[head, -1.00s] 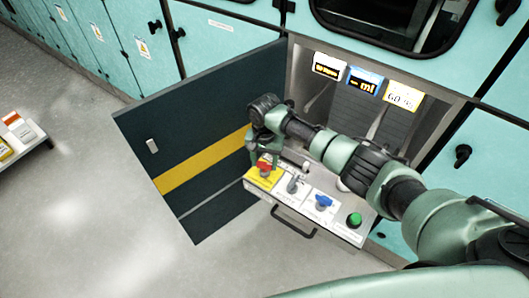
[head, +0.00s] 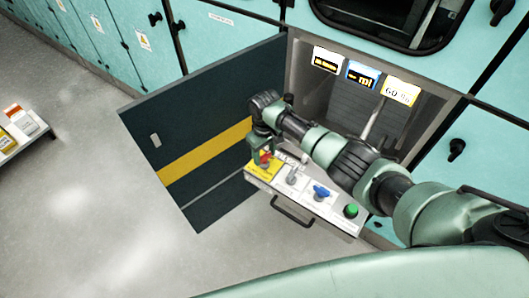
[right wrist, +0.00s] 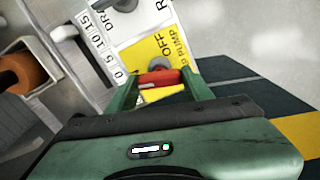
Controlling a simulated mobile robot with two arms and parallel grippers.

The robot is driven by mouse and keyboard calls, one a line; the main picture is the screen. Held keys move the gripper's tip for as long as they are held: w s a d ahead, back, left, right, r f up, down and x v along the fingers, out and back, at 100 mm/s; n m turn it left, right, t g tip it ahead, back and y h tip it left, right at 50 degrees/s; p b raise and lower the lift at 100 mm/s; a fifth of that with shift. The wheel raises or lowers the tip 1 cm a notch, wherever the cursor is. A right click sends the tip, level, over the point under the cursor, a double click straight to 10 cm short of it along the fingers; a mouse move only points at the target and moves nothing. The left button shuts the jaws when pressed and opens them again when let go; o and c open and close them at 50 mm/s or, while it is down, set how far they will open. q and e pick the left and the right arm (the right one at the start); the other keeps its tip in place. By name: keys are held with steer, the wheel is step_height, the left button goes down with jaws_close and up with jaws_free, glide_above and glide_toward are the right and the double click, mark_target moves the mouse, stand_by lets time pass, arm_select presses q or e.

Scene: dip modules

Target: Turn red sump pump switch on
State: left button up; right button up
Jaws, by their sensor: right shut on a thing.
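The red switch (head: 265,157) sits on a yellow plate (head: 257,168) at the left end of the white control panel. In the right wrist view the red switch (right wrist: 160,78) lies between the two green fingers of my right gripper (right wrist: 160,88), which is shut on it. The yellow plate there reads OFF and part of PUMP (right wrist: 150,50). In the head view my right gripper (head: 262,152) comes down over the switch and partly hides it. My left gripper is not in view.
The panel also bears a grey switch (head: 292,176), a blue switch (head: 321,191) and a green button (head: 351,211). A dark open door (head: 185,125) with a yellow stripe stands left of the panel. Three lit displays (head: 362,75) hang in the cabinet.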

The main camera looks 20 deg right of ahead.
mark_target(265, 155)
steer(key=shift+w+n, duration=0.1)
steer(key=shift+n, duration=1.4)
steer(key=shift+r, duration=0.1)
steer(key=o, duration=1.4)
steer(key=shift+r, duration=3.9)
